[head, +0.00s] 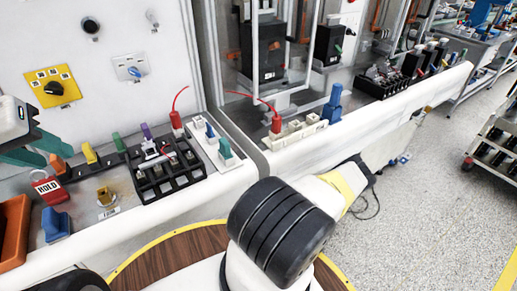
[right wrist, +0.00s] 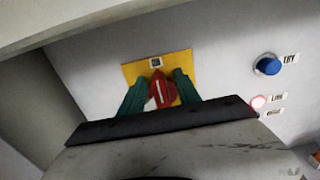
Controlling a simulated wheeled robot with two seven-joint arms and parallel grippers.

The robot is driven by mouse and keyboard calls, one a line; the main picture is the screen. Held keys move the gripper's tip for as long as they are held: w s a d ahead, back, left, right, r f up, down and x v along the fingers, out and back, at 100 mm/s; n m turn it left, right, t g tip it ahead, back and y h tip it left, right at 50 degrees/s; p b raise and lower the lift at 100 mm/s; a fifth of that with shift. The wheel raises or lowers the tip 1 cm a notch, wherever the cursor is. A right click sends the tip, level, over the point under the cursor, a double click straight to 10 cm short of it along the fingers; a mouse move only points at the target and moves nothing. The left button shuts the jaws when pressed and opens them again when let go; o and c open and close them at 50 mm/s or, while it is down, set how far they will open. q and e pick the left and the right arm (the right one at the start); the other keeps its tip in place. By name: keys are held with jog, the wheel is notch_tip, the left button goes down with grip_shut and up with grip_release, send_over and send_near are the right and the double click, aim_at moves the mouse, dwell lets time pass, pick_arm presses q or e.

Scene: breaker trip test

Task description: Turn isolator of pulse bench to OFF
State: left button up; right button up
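A red rotary handle (right wrist: 163,90) sits on a yellow plate (right wrist: 134,70) on a pale panel in the right wrist view; I take it for the isolator. My right gripper (right wrist: 161,78) has its green fingers on either side of the handle. They look apart, with a gap at the left finger; contact on the right is unclear. The handle's lower part is partly hidden. In the head view my left gripper (head: 57,158) is open, its teal fingers above the left bench. The right gripper is out of the head view.
A blue button (right wrist: 268,64) marked TRY and a pinkish lamp (right wrist: 258,102) are right of the handle. In the head view, another yellow plate with a black knob (head: 54,88) is on the left panel. A red HOLD tag (head: 49,189) and a black breaker block (head: 165,172) occupy the left bench.

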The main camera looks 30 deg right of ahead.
grip_shut()
